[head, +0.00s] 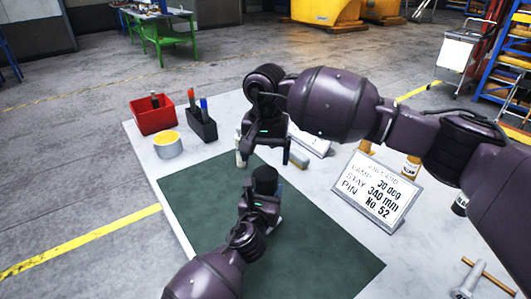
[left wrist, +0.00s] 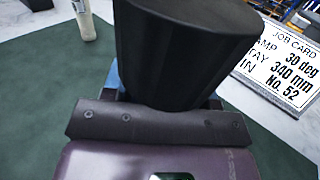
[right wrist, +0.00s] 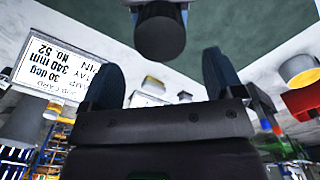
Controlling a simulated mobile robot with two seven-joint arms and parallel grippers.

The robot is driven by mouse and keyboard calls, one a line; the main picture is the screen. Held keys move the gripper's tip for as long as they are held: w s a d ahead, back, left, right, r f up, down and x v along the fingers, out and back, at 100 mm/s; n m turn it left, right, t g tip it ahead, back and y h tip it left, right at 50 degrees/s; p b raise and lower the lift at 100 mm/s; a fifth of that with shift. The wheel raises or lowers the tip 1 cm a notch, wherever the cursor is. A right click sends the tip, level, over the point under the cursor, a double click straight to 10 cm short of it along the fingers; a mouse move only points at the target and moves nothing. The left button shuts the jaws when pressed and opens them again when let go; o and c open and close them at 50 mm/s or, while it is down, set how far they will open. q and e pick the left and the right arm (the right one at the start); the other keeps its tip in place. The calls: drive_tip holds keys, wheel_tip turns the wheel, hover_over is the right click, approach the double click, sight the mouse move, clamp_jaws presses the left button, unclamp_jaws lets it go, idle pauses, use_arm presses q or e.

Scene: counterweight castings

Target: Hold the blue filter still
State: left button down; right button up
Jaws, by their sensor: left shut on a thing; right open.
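The filter (head: 265,178) shows as an upright black cylinder above the green mat (head: 330,258), with only slivers of blue low at its sides in the left wrist view (left wrist: 180,50). My left gripper (head: 263,196) is shut on its lower part; the grip itself is mostly hidden behind the cylinder. My right gripper (head: 263,156) is open and empty, pointing down beyond the filter. In the right wrist view the black cylinder (right wrist: 160,38) lies past the gap between the right fingers, apart from them.
A job card (head: 377,190) stands right of the mat. A red bin (head: 152,119), a dark pen holder (head: 202,128) and a yellow-topped tin (head: 168,147) stand at the back left. A T-handled tool (head: 470,280) lies at the front right. The mat's front right is clear.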

sight(266, 173)
drive_tip(key=shift+f, duration=4)
drive_tip(key=c, duration=0.9)
drive_tip(key=shift+m, duration=1.6)
drive_tip(key=o, duration=1)
drive_tip(key=shift+r, duration=0.15)
